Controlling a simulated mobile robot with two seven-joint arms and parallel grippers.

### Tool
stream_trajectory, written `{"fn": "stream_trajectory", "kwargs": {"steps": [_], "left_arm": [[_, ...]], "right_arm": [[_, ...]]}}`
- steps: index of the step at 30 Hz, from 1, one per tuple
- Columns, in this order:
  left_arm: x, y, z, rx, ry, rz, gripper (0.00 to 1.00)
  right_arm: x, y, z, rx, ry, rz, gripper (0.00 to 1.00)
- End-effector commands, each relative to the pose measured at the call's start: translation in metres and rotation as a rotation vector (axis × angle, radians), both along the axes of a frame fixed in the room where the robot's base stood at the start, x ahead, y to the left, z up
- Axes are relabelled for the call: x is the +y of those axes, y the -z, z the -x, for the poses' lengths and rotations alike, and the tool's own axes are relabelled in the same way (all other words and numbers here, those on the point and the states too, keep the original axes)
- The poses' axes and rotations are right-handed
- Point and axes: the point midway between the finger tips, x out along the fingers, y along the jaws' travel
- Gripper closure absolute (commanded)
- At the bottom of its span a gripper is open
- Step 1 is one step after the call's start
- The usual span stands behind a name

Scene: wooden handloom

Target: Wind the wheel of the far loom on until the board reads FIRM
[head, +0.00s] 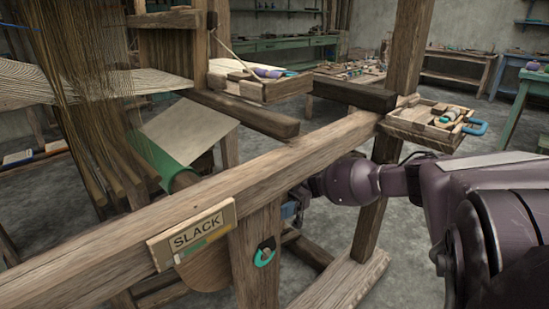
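The board (197,234) on the front beam of the wooden loom (280,160) reads SLACK, with a coloured strip below the word. A rounded brown wooden part (205,272) shows under the board; I cannot tell whether it is the wheel. A teal hooked piece (264,254) sits on the post below the beam. My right arm comes in from the right under the beam. Its gripper (292,209) is beside that post and mostly hidden by it, so its fingers and any hold are not visible. My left gripper is not in view.
A green roller (160,165) with pale cloth and hanging warp threads (85,100) fill the left. A small wooden tray (425,128) with a blue handle sits at the beam's right end. Another tray with a shuttle (262,84) is farther back. Workbenches line the back; grey floor lies between.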

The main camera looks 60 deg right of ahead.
Motion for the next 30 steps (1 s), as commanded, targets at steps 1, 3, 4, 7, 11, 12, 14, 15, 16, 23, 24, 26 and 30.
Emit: {"fn": "stream_trajectory", "kwargs": {"steps": [1,3,4,7,11,12,14,15,16,23,24,26,30], "left_arm": [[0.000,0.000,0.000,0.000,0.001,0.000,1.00],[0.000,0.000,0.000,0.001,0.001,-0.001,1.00],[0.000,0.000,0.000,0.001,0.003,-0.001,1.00],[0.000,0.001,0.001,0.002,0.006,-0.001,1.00],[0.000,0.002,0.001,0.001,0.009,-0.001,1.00],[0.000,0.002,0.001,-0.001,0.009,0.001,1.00],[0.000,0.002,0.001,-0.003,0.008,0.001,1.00],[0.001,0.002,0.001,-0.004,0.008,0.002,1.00],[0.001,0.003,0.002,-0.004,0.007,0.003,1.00],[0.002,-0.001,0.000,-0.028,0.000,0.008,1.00],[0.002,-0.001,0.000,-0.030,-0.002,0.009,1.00],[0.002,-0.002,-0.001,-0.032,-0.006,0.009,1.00],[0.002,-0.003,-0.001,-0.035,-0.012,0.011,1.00]], "right_arm": [[0.000,0.000,0.000,0.000,0.000,0.000,0.37],[-0.003,0.000,0.000,0.000,0.001,0.000,0.37],[-0.004,0.000,0.000,0.000,0.001,0.001,0.37],[-0.014,0.001,0.003,0.002,0.002,0.002,0.37],[-0.031,0.003,0.007,0.002,0.003,0.002,0.37],[-0.037,0.004,0.008,0.002,0.003,0.002,0.37],[-0.045,0.005,0.010,0.002,0.002,0.002,0.37],[-0.050,0.005,0.012,0.003,0.003,0.001,0.37],[-0.053,0.006,0.013,0.003,0.002,0.001,0.37],[-0.070,0.006,0.017,0.001,0.001,0.001,0.37],[-0.072,0.006,0.017,0.001,0.001,0.001,0.37],[-0.073,0.006,0.017,0.000,0.000,0.001,0.37],[-0.073,0.006,0.018,0.000,0.000,0.000,0.37]]}}
